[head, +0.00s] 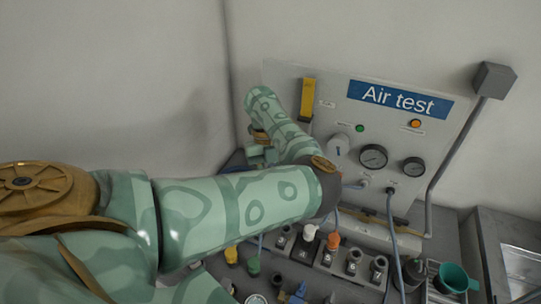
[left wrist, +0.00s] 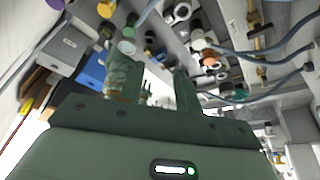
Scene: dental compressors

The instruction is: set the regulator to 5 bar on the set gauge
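The grey panel (head: 345,105) carries a blue "Air test" sign. A pale round knob with a small blue mark (head: 338,145), which looks like the regulator, sits on it beside a larger dial gauge (head: 374,157). A smaller gauge (head: 413,167) is further right. Their needles and labels are too small to read, so I cannot tell which is the set gauge. My left arm crosses in front of the panel's lower left; its gripper is not clear in the head view. In the left wrist view my left gripper (left wrist: 155,85) has its fingers apart, with nothing visibly held. My right gripper is not shown.
A rack of fittings (head: 327,257) stands below the panel, partly behind my arm. Blue-grey hoses (head: 392,235) hang in front. A teal cup (head: 453,279) is at the lower right. A yellow upright piece (head: 307,100) is on the panel's left. A grey post (head: 460,140) stands at right.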

